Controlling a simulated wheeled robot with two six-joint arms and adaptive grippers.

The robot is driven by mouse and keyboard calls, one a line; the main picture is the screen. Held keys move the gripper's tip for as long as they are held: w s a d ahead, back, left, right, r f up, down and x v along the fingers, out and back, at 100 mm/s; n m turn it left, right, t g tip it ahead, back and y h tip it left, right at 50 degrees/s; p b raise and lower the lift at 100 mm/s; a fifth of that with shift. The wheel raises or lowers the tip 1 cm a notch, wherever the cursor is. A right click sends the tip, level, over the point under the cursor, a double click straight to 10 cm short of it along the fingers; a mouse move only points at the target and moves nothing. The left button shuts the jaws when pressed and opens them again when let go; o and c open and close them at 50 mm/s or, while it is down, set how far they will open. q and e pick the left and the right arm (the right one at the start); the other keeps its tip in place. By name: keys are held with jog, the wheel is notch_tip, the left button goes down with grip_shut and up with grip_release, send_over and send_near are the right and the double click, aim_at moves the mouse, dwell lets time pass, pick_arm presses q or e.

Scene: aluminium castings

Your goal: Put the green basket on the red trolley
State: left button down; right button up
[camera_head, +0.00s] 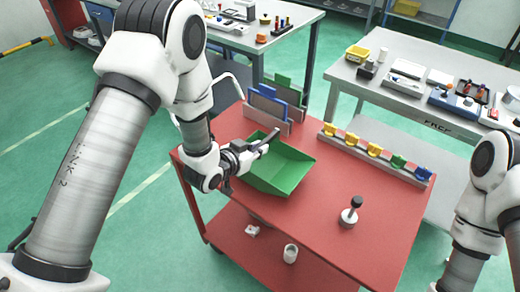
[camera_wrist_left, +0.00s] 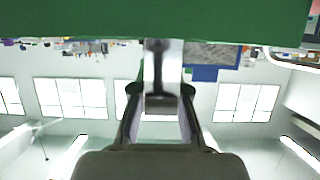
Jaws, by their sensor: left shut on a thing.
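The green basket (camera_head: 284,172) is over the left part of the red trolley's top (camera_head: 300,218). It looks level, and I cannot tell whether its underside touches the top. In the left wrist view the gripper fingers (camera_wrist_left: 160,95) reach up to the basket's green wall (camera_wrist_left: 100,27), which fills the top of the picture. My right arm shows at the right edge, but its gripper is out of view.
A rack of yellow, green and blue pieces (camera_head: 375,152) lines the trolley's far-right edge. Blue and green upright panels (camera_head: 278,105) stand behind the basket. A black-knobbed piece (camera_head: 351,212) stands toward the front right. The trolley's middle is clear. A grey table (camera_head: 405,105) stands behind.

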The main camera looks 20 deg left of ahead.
pick_arm(q)
jog(key=shift+w+f, duration=0.1)
jog(key=shift+f, duration=0.25)
jog(key=shift+s+a+r, duration=0.15)
jog(key=shift+s, duration=0.05)
jog(key=c, duration=1.6)
grip_release()
jog(key=shift+f, duration=0.25)
jog(key=o, duration=0.4)
jog(key=shift+w, duration=0.1)
jog(key=shift+r, duration=0.1)
